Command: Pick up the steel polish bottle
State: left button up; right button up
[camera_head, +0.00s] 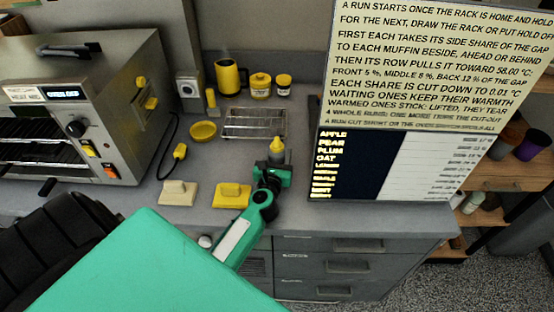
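The gripper hides the bottle's lower part. I cannot tell whether its fingers are around the bottle, touching it or just short of it. My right gripper is not in view.
A wire rack (254,123) lies behind the bottle. A yellow block (231,195) and a cream block (178,193) sit left of the gripper. A large sign board (420,100) stands close on the right.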

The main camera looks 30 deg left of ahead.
aim_at(276, 140)
pick_arm(q)
jog(key=c, duration=0.6)
jog(key=shift+c, duration=0.2)
jog(key=shift+r+p, duration=0.35)
jog(key=shift+r, duration=0.3)
notch_tip(276, 140, up, 7)
jog(key=shift+r+p, duration=0.1)
jog(key=shift+p, duration=1.15)
notch_tip(276, 140, up, 12)
jog(key=shift+f, duration=0.25)
